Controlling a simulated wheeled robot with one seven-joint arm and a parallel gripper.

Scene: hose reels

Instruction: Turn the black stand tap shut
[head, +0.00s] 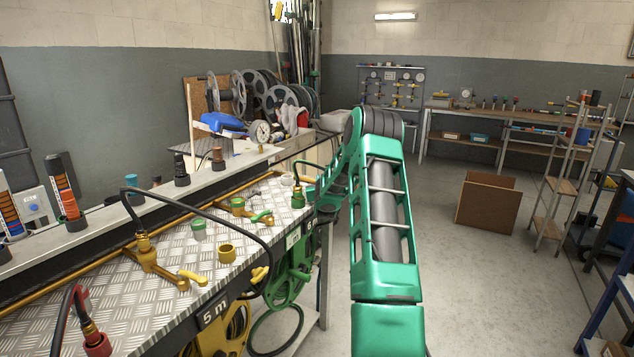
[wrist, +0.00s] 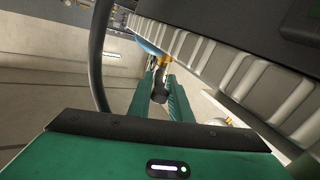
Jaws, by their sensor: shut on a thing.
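In the wrist view my green gripper (wrist: 161,84) has its two fingers on either side of a small dark piece, which I take to be the handle of the black stand tap (wrist: 159,95). The fingers are shut on it. A brass-coloured fitting and a blue part show just beyond the fingertips. The tap's body is mostly hidden by the fingers. In the head view my green arm reaches forward and bends back to the far right end of the bench. My fingertips and the black tap cannot be made out there.
The metal-topped bench (head: 200,262) carries brass pipework, a yellow-handled tap (head: 190,277) and a green fitting (head: 297,197). Hose reels (head: 285,285) hang below its front. A dark hose (wrist: 101,50) runs close on the left in the wrist view.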

